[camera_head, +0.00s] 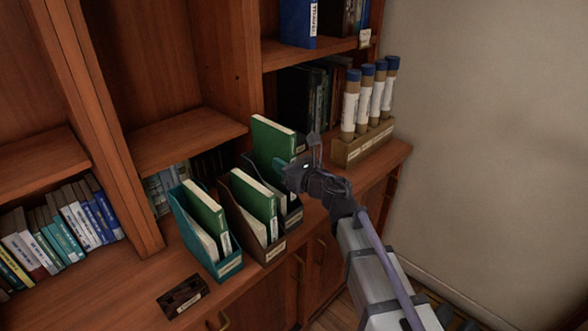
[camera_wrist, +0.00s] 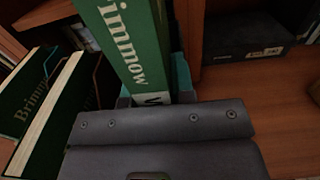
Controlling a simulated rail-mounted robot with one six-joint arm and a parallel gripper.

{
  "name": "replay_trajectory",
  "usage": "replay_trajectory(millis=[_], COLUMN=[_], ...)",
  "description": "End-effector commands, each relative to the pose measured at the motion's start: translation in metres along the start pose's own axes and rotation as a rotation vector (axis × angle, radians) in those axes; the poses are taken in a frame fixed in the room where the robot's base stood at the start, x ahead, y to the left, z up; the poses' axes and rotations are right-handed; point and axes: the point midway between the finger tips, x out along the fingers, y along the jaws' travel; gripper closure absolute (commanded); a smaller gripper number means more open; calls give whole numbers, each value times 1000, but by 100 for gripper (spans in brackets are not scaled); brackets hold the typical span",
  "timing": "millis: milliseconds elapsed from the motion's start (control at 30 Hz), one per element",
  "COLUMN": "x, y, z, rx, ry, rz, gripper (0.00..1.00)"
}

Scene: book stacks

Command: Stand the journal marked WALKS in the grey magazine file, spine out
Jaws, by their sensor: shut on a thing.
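My gripper (camera_head: 290,168) is shut on a green journal (camera_head: 272,138) with a white page block. In the wrist view, teal fingertips sit either side of the journal's spine (camera_wrist: 132,45). The spine reads "Brimmow", and a white label with a "W" starts at its lower end; the rest of the label is hidden behind the gripper. The journal stands upright at the grey magazine file (camera_head: 292,217), higher than the journals in the neighbouring files. My gripper partly covers the file, and I cannot tell how far down inside the journal is.
A teal file (camera_head: 196,236) and a brown file (camera_head: 243,226) stand to the left, each with a green journal. A tube rack (camera_head: 362,149) stands to the right. A small dark holder (camera_head: 183,296) lies at the front left. Shelf boards overhang behind.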

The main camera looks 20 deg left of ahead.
Motion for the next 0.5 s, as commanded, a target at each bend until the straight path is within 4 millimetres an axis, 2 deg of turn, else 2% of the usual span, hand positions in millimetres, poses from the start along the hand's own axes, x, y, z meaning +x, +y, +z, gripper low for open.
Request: replay_trajectory(millis=[33, 100, 233, 500], x=[8, 5, 4, 4], y=[0, 0, 0, 0], z=[-1, -18, -33, -46], rx=[1, 0, 0, 1], ry=[0, 0, 0, 0], rz=[2, 1, 1, 1], gripper=[100, 100, 100, 100])
